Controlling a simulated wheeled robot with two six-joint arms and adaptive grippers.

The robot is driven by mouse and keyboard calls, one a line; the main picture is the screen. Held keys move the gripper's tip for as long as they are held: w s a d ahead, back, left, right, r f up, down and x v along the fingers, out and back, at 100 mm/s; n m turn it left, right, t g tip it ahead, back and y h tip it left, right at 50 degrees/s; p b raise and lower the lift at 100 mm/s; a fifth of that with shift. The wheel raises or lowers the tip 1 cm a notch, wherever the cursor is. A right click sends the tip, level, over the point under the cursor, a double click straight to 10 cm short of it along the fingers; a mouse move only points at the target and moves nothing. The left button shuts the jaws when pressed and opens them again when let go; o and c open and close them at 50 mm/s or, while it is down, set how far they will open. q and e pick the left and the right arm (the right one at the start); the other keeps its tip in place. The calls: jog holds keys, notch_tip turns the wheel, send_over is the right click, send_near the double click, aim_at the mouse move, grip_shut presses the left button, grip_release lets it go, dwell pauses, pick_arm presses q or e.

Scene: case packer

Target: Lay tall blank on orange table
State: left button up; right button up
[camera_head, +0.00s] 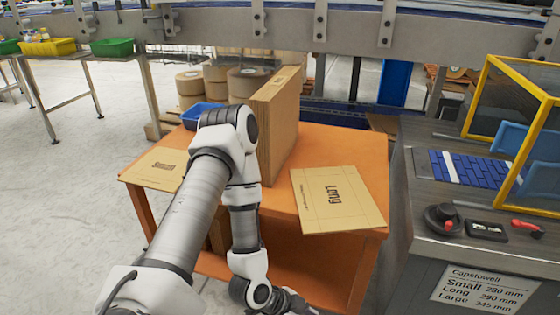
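The orange table (318,147) stands in the middle of the head view. A flat cardboard blank marked "Long" (345,197) lies on its right side. Another flat blank (150,172) with a small printed word, too small to read surely, lies at the left edge. A tall brown board-like piece (277,125) stands upright between them; I cannot tell whether it is one blank or a stack. My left arm crosses in front and hides part of it. My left gripper (288,302) is low at the bottom edge, in front of the table, its fingers unclear. My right gripper is out of view.
A blue bin (200,116) sits at the table's back left, near tape rolls (248,84). A grey machine counter (430,220) with a yellow-framed guard (490,95) stands close on the right. A conveyor (340,30) runs across the back. Open floor lies left.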

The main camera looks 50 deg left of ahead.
pick_arm(q)
jog(key=s+d+f+n+g+y, duration=0.1)
jog(key=s+f+n+g+y, duration=0.1)
jog(key=s+n, duration=0.3)
jog(key=s+d+f+n+g+y, duration=0.1)
jog(key=s+f+n+g+y, duration=0.1)
jog(key=s+f+n+g, duration=0.2)
jog(key=s+f+n, duration=0.1)
jog(key=s, duration=0.2)
jog(key=shift+d, duration=0.25)
dwell(0.4)
